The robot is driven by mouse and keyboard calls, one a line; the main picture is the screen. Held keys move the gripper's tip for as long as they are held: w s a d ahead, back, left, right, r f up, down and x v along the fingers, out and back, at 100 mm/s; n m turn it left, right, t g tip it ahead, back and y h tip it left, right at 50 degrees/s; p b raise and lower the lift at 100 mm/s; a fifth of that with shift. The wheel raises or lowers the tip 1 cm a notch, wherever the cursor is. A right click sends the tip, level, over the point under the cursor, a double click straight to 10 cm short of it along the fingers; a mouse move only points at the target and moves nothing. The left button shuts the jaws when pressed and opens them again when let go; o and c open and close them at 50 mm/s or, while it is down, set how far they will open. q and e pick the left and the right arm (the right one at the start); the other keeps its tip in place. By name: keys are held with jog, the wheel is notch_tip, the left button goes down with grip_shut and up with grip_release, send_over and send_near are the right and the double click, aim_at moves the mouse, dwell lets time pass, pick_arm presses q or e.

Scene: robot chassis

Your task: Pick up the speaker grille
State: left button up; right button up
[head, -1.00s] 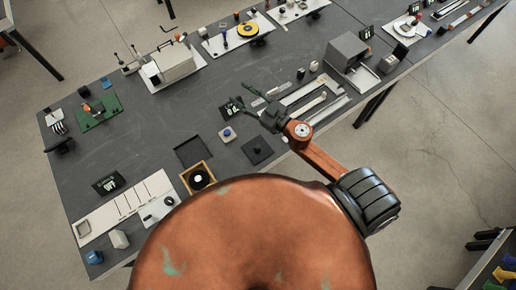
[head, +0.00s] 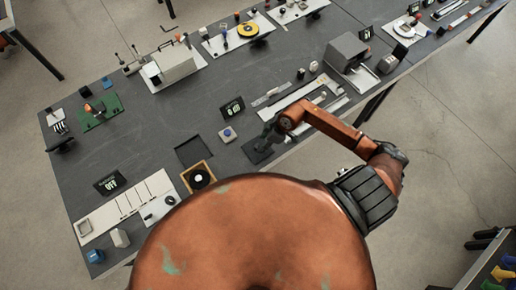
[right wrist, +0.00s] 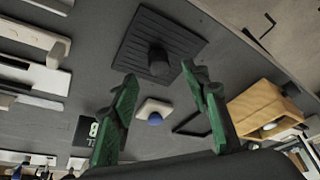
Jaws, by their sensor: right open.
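The speaker grille, a dark square plate with ridges and a raised knob, lies flat on the grey table; it shows in the right wrist view (right wrist: 178,37) and partly in the head view (head: 253,155). My right gripper (right wrist: 160,76) is open and empty, with green fingers spread on either side of the knob as seen from the wrist. In the head view the right gripper (head: 267,140) is over the grille and covers part of it. I cannot tell whether the fingers touch it. My left gripper is not in view.
A blue button on a pale base (head: 227,134) and a small display (head: 233,108) stand close by. Pale rails (head: 300,92) lie behind, to the right.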

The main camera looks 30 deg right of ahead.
aim_at(258, 146)
jog(key=x, duration=0.4)
jog(key=shift+w+f, duration=0.1)
jog(key=shift+w, duration=0.1)
jog(key=shift+c, duration=0.2)
grip_shut()
